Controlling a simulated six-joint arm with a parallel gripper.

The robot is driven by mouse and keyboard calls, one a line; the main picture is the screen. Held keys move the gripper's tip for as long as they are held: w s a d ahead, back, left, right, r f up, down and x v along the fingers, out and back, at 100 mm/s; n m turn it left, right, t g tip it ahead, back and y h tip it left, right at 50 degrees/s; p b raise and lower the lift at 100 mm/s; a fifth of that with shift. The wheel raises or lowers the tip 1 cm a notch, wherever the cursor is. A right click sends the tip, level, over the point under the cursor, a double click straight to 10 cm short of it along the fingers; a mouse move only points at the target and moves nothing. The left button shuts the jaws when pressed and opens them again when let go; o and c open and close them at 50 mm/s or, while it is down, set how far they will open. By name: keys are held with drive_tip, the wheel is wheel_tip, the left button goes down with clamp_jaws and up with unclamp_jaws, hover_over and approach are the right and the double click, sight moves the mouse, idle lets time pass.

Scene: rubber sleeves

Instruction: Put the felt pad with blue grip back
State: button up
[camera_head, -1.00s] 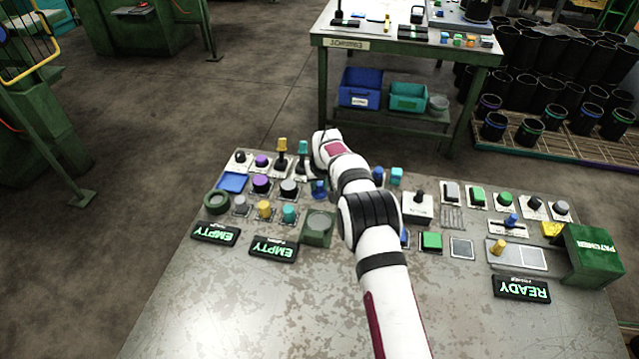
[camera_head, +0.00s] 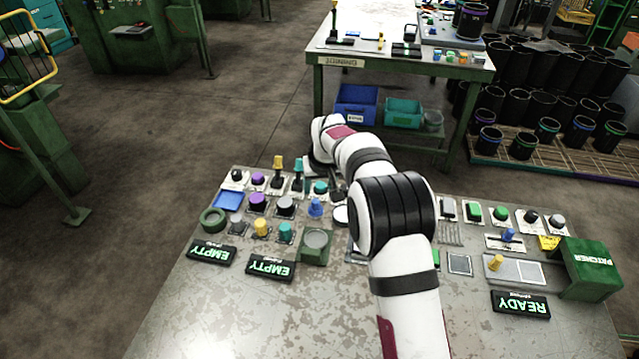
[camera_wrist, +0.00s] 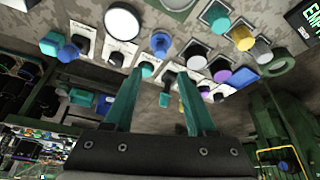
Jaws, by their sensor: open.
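My gripper (camera_wrist: 161,73) has its two teal fingers apart, with nothing held between the tips. It hangs over the far part of the near bench, and a teal-handled piece (camera_wrist: 167,97) shows beyond and between the fingers. A blue grip (camera_head: 315,207) stands among the knobs left of my arm; it also shows in the wrist view (camera_wrist: 160,42), up and ahead of the fingers. Another blue grip (camera_head: 508,235) sits on a pale plate at the right. I cannot tell which one belongs to the felt pad. My arm hides part of the bench's middle.
Close-set knobs and levers, including a yellow-topped one (camera_head: 278,163), surround the area. A round grey-topped green block (camera_head: 316,243), a blue tray (camera_head: 228,200) and a green PATCHER box (camera_head: 592,268) also stand there. The bench's front (camera_head: 250,325) is clear.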

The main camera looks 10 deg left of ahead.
drive_tip(key=s+d+r+m+g, duration=0.1)
drive_tip(key=s+d+r+m, duration=0.1)
drive_tip(key=s+d+r, duration=0.4)
drive_tip(key=s+d+r+m+g, duration=0.15)
drive_tip(key=s+d, duration=0.25)
drive_tip(key=s, duration=0.5)
drive_tip(key=s+d+r+m, duration=0.2)
drive_tip(key=s+d+r, duration=0.3)
drive_tip(key=s, duration=0.2)
drive_tip(key=s+d+f+m+g, duration=0.1)
drive_tip(key=s+d+m, duration=0.1)
drive_tip(key=s, duration=0.8)
drive_tip(key=s+d+f+m+g, duration=0.1)
drive_tip(key=s+f+m, duration=0.1)
drive_tip(key=s, duration=0.9)
drive_tip(key=shift+d+m, duration=0.35)
drive_tip(key=shift+d, duration=0.05)
